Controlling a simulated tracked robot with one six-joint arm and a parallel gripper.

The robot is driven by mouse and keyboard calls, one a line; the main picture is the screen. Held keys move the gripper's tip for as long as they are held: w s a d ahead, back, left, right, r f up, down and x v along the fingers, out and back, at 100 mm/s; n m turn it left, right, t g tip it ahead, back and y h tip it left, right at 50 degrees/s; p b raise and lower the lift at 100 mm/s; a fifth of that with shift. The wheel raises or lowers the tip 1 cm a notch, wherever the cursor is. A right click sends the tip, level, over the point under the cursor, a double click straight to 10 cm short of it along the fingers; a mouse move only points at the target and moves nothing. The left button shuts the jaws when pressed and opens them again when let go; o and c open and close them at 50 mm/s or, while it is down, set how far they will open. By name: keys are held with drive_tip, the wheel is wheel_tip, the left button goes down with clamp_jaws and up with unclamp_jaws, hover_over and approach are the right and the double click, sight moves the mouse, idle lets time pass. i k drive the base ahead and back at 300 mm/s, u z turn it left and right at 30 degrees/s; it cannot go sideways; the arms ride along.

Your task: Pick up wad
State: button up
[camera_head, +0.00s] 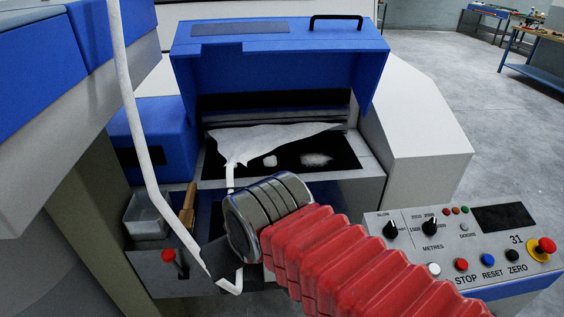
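A small, compact white wad (270,160) lies on the black bed (345,150) under the raised blue hood. My arm comes in from the lower right in a red ribbed sleeve and ends in a metal wrist in front of the bed. A dark part beyond the wrist, seemingly my gripper (222,257), is low and left, nearer than the wad and apart from it. Its fingers cannot be made out, so its opening is unclear.
A white fibre sheet (265,138) hangs over the bed's back, left of centre. A white sliver strand (140,130) runs down the left side. A metal tin (147,218) and wooden-handled tool (188,205) stand left. A control panel (465,245) is at lower right.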

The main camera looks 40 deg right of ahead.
sight(270, 161)
drive_tip(key=u, duration=0.05)
drive_tip(key=i, duration=0.95)
drive_tip(key=z, duration=0.05)
